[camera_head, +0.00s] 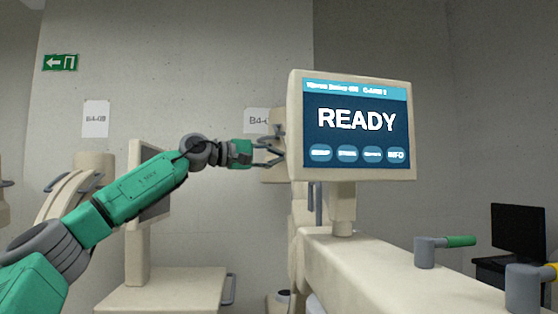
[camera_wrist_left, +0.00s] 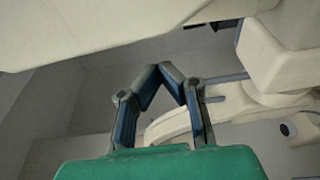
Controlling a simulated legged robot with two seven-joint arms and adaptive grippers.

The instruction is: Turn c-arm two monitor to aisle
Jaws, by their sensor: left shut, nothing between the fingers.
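The monitor (camera_head: 355,125) has a cream housing and a blue screen reading READY. It stands upright on a short post (camera_head: 343,210) on a cream cart body, its screen turned toward my head camera and slightly to the right. The small header text is too blurred to read surely. My left gripper (camera_head: 281,155) is shut and empty at the monitor's left edge; I cannot tell whether it touches. In the left wrist view the fingertips (camera_wrist_left: 165,72) come together below a large pale surface (camera_wrist_left: 120,25). My right gripper is not in view.
A second monitor (camera_head: 152,180), seen nearly edge-on, stands on a cream cart (camera_head: 165,290) behind my left arm. Handles with green (camera_head: 460,241) and yellow grips rise from the cart at right. A dark monitor (camera_head: 518,232) stands at the far right. A wall is behind.

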